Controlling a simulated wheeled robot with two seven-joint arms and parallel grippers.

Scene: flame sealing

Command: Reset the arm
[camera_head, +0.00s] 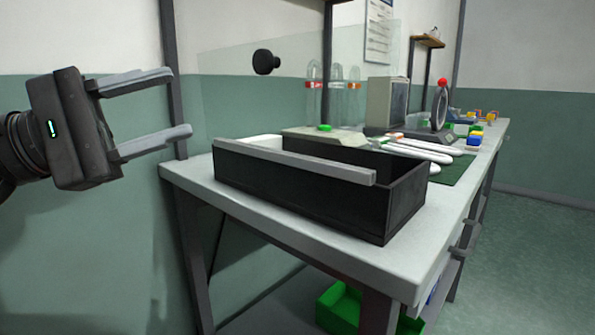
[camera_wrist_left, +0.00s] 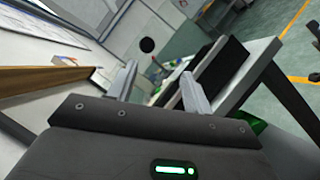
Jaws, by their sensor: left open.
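My left gripper (camera_head: 165,108) is at the left in the head view, raised in the air beside the near left end of the bench. Its two fingers are spread apart and nothing is between them. In the left wrist view the same gripper (camera_wrist_left: 158,88) shows its fingers apart and empty, with the bench beyond them. My right gripper is not seen in either view.
A black open box (camera_head: 300,194) with a grey bar along its top stands at the near end of the white bench (camera_head: 420,262). Glass tubes, a screen (camera_head: 388,103) and white tools stand behind it. A green bin (camera_head: 340,308) is below. The floor at right is clear.

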